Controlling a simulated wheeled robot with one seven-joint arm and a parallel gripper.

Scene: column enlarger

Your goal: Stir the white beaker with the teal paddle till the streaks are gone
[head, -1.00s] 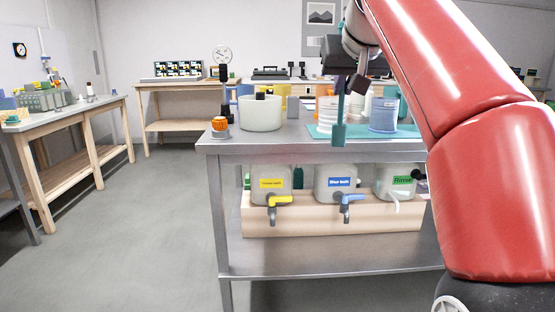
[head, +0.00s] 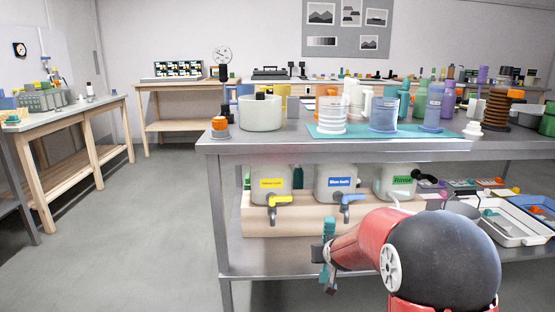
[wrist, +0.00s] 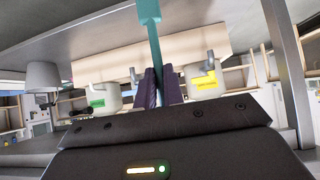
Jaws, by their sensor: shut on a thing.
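The white beaker (head: 332,118) stands upright on a teal mat (head: 350,134) on the metal bench top. Whether streaks remain inside cannot be told from here. My gripper (head: 321,254) is low in front of the bench, below the bench top and well apart from the beaker. It is shut on the teal paddle (head: 329,229), whose upper part shows above the fingers. In the wrist view the paddle (wrist: 152,30) runs up from between the dark fingers (wrist: 157,86) to a wider end at the top edge.
A blue beaker (head: 383,115) stands right of the white one, and a cream pot (head: 261,114) to the left. Several bottles stand behind on the right. Jugs with taps (head: 336,180) line the lower shelf near my gripper; trays (head: 497,228) lie right. The floor at left is clear.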

